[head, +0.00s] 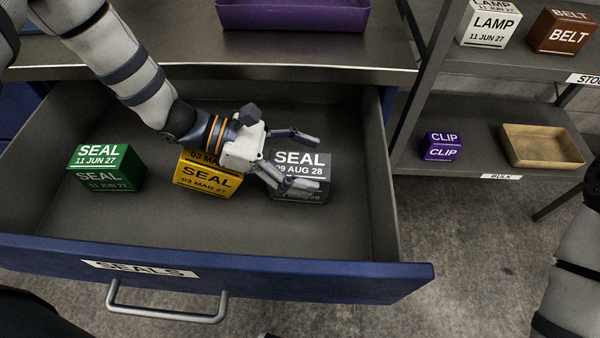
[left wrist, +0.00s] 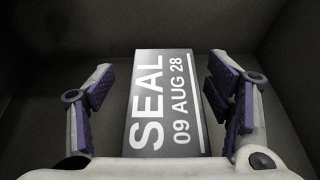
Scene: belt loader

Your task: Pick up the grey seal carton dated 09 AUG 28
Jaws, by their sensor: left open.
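The grey seal carton (head: 316,163) dated 09 AUG 28 stands in the right part of the open blue drawer. My left gripper (head: 302,156) is open, with its fingers reaching over and around the carton in the head view. In the left wrist view the grey carton (left wrist: 165,100) lies between the two open fingers (left wrist: 160,95), with a gap on each side. The yellow seal carton (head: 206,178) dated 03 MAR 27 stands left of it, partly hidden by my left gripper. The green seal carton (head: 106,167) dated 11 JUN 27 stands farther left.
The drawer (head: 250,280) labelled SEALS has walls around the cartons and a handle in front. A metal worktop (head: 230,50) with a purple tray (head: 295,16) overhangs the drawer's back. A shelf unit at the right holds a purple CLIP carton (head: 442,146) and a tan tray (head: 541,147).

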